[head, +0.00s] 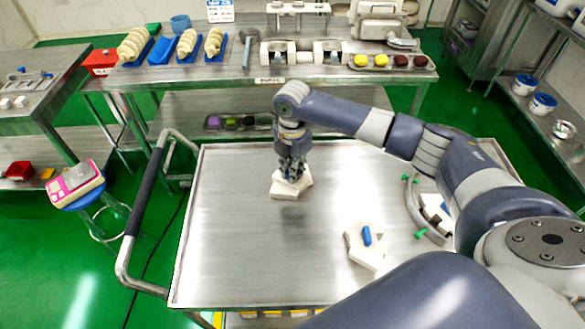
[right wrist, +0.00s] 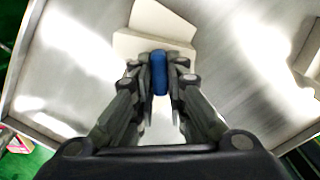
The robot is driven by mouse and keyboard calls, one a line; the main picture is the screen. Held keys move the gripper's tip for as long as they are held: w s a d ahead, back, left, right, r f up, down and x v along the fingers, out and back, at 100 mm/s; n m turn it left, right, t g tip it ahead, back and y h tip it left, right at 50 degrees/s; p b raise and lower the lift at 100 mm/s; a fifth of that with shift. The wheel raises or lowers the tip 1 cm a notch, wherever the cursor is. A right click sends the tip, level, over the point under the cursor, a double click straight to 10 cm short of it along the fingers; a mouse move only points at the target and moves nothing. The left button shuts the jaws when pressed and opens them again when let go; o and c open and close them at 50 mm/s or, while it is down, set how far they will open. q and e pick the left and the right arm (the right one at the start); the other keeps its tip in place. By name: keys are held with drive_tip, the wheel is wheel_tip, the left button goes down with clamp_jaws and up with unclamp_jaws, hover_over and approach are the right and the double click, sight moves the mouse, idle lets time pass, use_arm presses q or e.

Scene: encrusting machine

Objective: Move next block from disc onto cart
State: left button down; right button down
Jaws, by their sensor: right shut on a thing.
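My right gripper (head: 291,172) is shut on the blue handle (right wrist: 159,72) of a white block (head: 290,187). The block is at the far middle part of the steel cart top (head: 235,235), at or just above the surface; I cannot tell if it touches. In the right wrist view the white block (right wrist: 155,32) spreads out beyond the fingertips. Another white block (head: 360,256) with a blue handle lies on the cart nearer me, to the right. The disc (head: 416,206) shows only in part at the right, with a block (head: 432,208) on it, mostly hidden by my arm.
Green clips (head: 421,235) stand by the disc's edge. The cart has a dark-gripped push handle (head: 143,190) on its left. A steel table (head: 250,76) with food trays stands behind. The cart's left half is clear.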

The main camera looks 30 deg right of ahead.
drive_tip(key=shift+f, duration=0.1)
drive_tip(key=c, duration=1.6)
unclamp_jaws()
wheel_tip(320, 180, up, 12)
drive_tip(key=b, duration=0.2)
drive_tip(key=shift+b, duration=0.3)
drive_tip(key=shift+r, duration=0.2)
